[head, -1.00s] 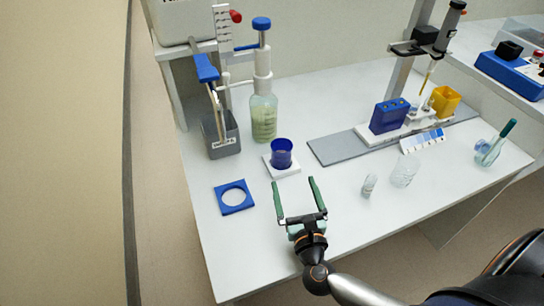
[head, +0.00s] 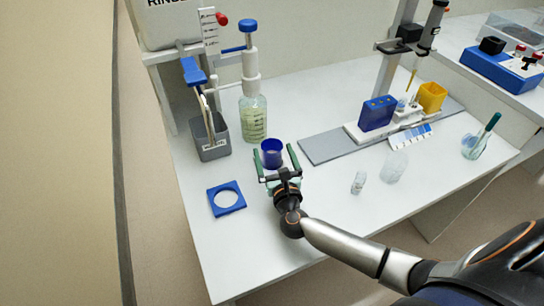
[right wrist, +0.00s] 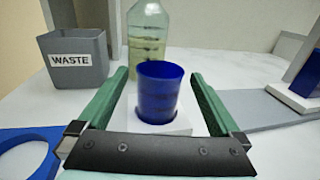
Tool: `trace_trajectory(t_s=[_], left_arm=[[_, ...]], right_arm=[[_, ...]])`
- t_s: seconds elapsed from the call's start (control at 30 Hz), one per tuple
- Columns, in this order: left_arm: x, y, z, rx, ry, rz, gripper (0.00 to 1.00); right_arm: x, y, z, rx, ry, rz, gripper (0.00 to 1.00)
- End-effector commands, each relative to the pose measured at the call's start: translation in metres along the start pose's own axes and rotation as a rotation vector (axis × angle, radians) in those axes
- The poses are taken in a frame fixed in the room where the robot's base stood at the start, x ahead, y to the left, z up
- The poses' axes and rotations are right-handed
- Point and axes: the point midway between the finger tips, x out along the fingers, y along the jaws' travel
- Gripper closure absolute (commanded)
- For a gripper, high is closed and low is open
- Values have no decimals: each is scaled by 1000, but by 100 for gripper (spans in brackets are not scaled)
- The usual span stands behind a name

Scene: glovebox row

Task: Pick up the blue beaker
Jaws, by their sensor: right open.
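The blue beaker (head: 272,152) stands upright on a small white square base, in front of the dispenser bottle. In the right wrist view the blue beaker (right wrist: 159,92) sits between the two green fingers of my right gripper (right wrist: 160,95), toward their tips. My right gripper (head: 276,163) is open, its fingers on either side of the beaker with a gap showing on both sides in the wrist view. The white base (right wrist: 178,126) is partly hidden behind the gripper in the head view. My left gripper is not in view.
A grey waste bin (head: 210,140) and a bottle with a pump (head: 252,115) stand behind the beaker. A blue ring plate (head: 227,198) lies to the left. A grey mat (head: 322,146), a blue box (head: 377,113) and clear glassware (head: 394,167) are to the right. The front of the table is clear.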

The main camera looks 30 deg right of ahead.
Motion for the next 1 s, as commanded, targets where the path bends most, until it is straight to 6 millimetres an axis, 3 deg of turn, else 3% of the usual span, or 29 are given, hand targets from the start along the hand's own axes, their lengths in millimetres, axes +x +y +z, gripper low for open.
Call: trace_trajectory(t_s=[0.37, 1.0], left_arm=[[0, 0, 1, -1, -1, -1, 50], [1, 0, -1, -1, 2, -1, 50]], right_arm=[[9, 0, 0, 0, 0, 1, 1], [9, 0, 0, 0, 0, 0, 73]])
